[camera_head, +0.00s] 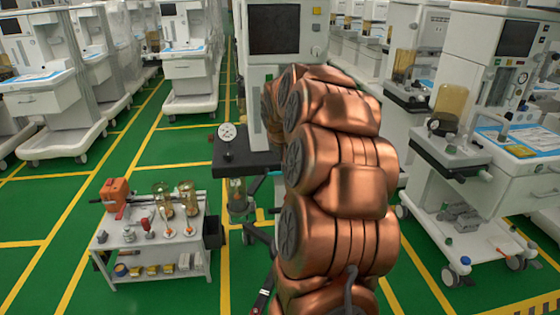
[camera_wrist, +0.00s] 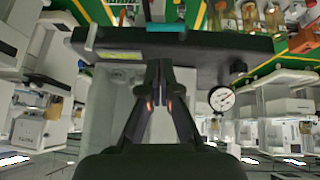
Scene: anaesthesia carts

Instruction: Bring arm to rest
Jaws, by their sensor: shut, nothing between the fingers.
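My copper-coloured arm (camera_head: 340,190) rises through the middle of the head view, folded upward in front of an anaesthesia cart. My gripper (camera_wrist: 161,68) shows in the wrist view, where the scene looks upside down. Its two black fingers are together at the tips, with nothing between them. The fingers overlap a dark block-like part (camera_wrist: 110,45) of the cart in the picture; I cannot tell whether they touch it. In the head view my gripper is hidden behind the arm.
The cart (camera_head: 285,65) behind my arm carries a dark shelf (camera_head: 240,163) with a round gauge (camera_head: 227,131). A small white tool table (camera_head: 155,248) stands at left. Another cart (camera_head: 475,150) stands close at right. Green floor is clear at lower left.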

